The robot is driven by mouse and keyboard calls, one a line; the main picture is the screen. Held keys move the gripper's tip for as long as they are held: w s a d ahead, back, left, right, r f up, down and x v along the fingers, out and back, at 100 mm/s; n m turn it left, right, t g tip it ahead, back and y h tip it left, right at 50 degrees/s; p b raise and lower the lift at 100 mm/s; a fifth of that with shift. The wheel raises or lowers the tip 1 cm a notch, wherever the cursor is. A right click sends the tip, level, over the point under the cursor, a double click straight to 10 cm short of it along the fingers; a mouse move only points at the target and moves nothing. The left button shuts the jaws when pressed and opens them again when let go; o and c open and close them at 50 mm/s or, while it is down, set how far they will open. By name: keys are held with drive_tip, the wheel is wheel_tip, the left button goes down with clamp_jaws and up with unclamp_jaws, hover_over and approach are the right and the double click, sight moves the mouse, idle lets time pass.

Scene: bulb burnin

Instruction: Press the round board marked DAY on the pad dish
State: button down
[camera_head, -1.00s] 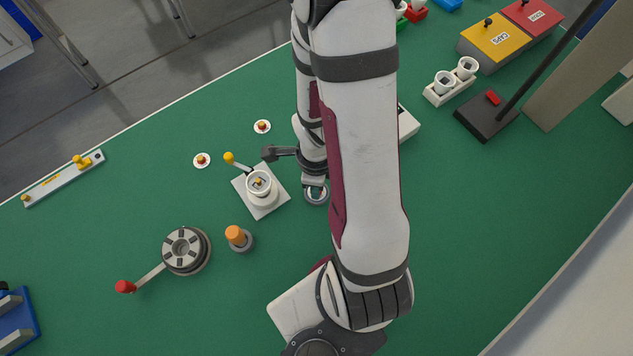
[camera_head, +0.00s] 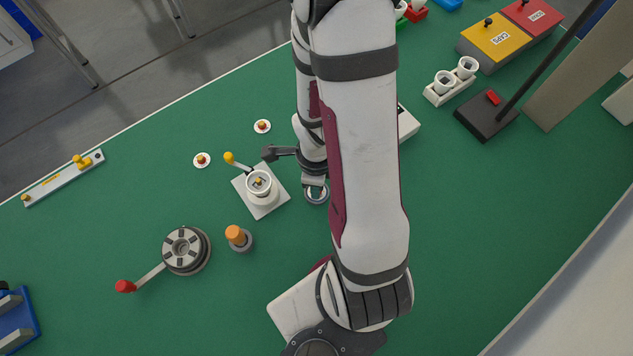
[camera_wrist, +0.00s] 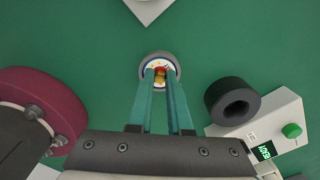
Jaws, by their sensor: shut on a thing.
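My gripper (camera_wrist: 160,78) points down with its two fingers close together on a small red and yellow knob (camera_wrist: 160,71). The knob stands on a white round board (camera_wrist: 149,72), which sits within a grey-rimmed dish (camera_wrist: 145,58). That dish also shows in the head view (camera_head: 317,196), just below my gripper, whose fingertips are largely hidden there by my arm. Whether the board touches the dish floor I cannot tell, and its marking is not legible. Two other round white boards with knobs lie on the green table, one left (camera_head: 202,160) and one farther back (camera_head: 262,126).
A white plate with a cup and yellow lever (camera_head: 258,185) stands left of the dish. Nearby are an orange-topped post (camera_head: 237,236) and a round crank device (camera_head: 184,250). A dark ring (camera_wrist: 232,102) and white meter box (camera_wrist: 277,132) are close on the wrist view's right.

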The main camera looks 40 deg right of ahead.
drive_tip(key=shift+r, duration=2.55)
